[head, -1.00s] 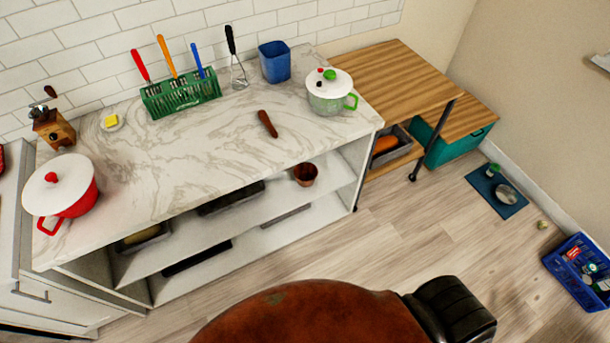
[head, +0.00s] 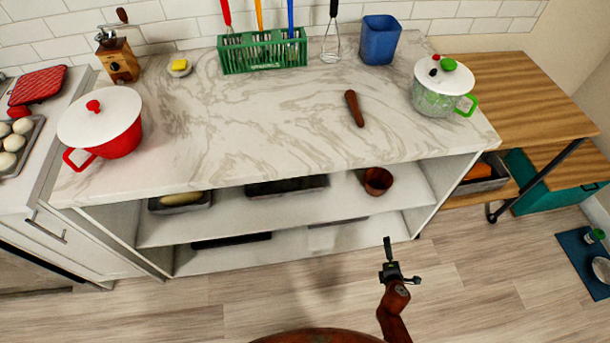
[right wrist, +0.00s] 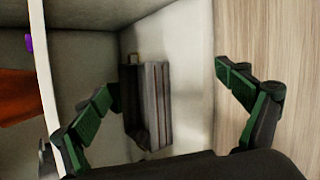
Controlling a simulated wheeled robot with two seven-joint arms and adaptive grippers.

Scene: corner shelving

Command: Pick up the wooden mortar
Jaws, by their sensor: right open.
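The wooden mortar (head: 378,181) is a small reddish-brown cup on the upper shelf under the counter, near its right end. A dark brown wooden pestle (head: 354,108) lies on the marble counter above it. My right gripper (head: 402,262) is open and empty over the floor, in front of the shelves and apart from the mortar. In the right wrist view, its green-padded fingers (right wrist: 165,80) are spread. A brown-orange shape (right wrist: 15,98), probably the mortar, is cut off at the left edge there, beyond a white shelf board. My left gripper is not in view.
The white shelf unit (head: 424,188) holds dark trays (head: 286,186); the right wrist view shows a grey ribbed container (right wrist: 150,105). A white-lidded pot (head: 440,95) and red pot (head: 105,120) stand on the counter. The wood floor (head: 240,310) in front is clear.

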